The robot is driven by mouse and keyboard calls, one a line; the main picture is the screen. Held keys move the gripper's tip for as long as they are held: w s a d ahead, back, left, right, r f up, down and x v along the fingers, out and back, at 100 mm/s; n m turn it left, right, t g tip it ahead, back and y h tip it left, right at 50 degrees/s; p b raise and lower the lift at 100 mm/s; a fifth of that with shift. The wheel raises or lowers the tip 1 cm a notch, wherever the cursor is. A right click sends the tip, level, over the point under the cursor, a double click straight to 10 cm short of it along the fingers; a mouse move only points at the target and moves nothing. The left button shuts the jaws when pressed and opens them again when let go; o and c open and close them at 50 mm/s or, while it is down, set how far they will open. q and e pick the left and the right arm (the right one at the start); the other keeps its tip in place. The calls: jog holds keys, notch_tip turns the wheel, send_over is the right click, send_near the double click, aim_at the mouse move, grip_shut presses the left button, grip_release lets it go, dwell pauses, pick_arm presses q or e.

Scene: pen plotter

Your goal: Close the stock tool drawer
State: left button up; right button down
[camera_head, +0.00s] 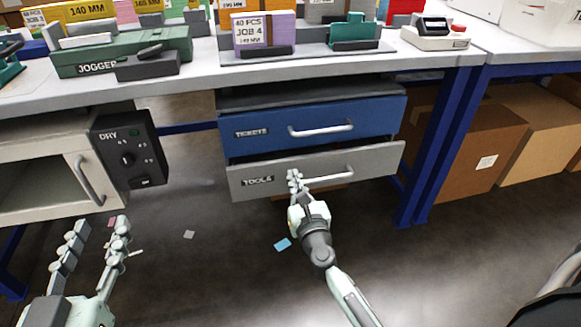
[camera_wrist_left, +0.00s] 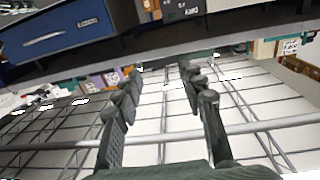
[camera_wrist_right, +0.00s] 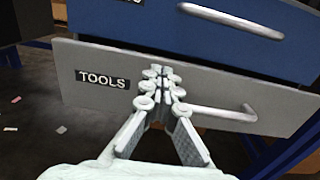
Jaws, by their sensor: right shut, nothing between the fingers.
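The grey drawer labelled TOOLS (camera_head: 240,181) sits under the bench, below a blue drawer. Its front stands a little forward, with a dark gap along its top edge. It also fills the middle of the right wrist view (camera_wrist_right: 100,95). Its bar handle (camera_head: 330,177) is on the right half of the front. My right gripper (camera_head: 293,177) is shut and empty, its fingertips at the drawer front by the handle's left end; I cannot tell whether they touch. The fingertips show in the right wrist view (camera_wrist_right: 160,72). My left gripper (camera_head: 95,232) is open and empty at lower left, away from the drawer.
The blue TICKETS drawer (camera_head: 270,130) is directly above. A dryer cabinet with a dark control panel (camera_head: 128,155) stands to the left. A blue bench leg (camera_head: 432,150) and cardboard boxes (camera_head: 470,150) are to the right. Small scraps (camera_head: 283,244) lie on the open floor.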

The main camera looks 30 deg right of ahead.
aim_at(288, 162)
jog(key=x, duration=0.2)
jog(key=shift+w, duration=0.35)
pick_arm(q)
jog(key=shift+a+f+y, duration=0.25)
jog(key=shift+f+y, duration=0.05)
jog(key=shift+f, duration=0.3)
pick_arm(e)
jog(key=shift+w+d, duration=0.2)
jog(key=shift+w, duration=0.3)
jog(key=shift+w, duration=0.25)
jog(key=shift+x, duration=1.1)
pick_arm(q)
jog(key=shift+d+r, duration=0.2)
jog(key=shift+r, duration=0.25)
jog(key=shift+d+r, duration=0.2)
jog(key=shift+r, duration=0.25)
